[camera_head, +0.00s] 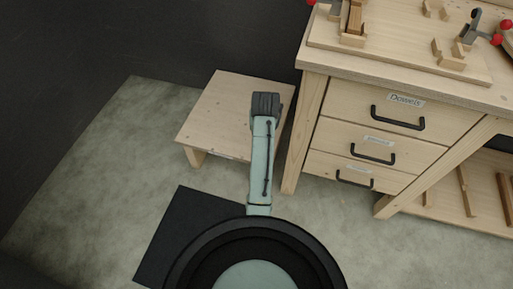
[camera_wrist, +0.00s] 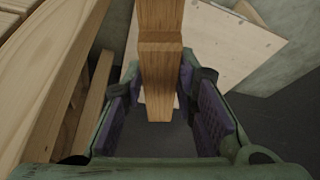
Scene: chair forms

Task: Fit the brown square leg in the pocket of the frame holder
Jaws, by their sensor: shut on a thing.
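The brown square leg (camera_wrist: 160,60) stands between the purple pads of my gripper (camera_wrist: 163,103) in the wrist view. My gripper is shut on it, and the leg runs up out of the top of that view. In the head view my arm reaches over a low wooden stand, and the gripper and the held leg are hidden there. On the bench top is a board (camera_head: 400,58) with pale wooden blocks. One block (camera_head: 353,40) at its left has a brown upright piece (camera_head: 355,17) at it. I cannot tell which block is the frame holder's pocket.
The low stand (camera_head: 213,112) is beside the workbench (camera_head: 318,68). The bench has several drawers with black handles (camera_head: 398,120). Red-knobbed clamps (camera_head: 475,25) are on the board. Brown bars (camera_head: 465,190) lean under the bench. A black mat (camera_head: 180,225) lies on the open floor.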

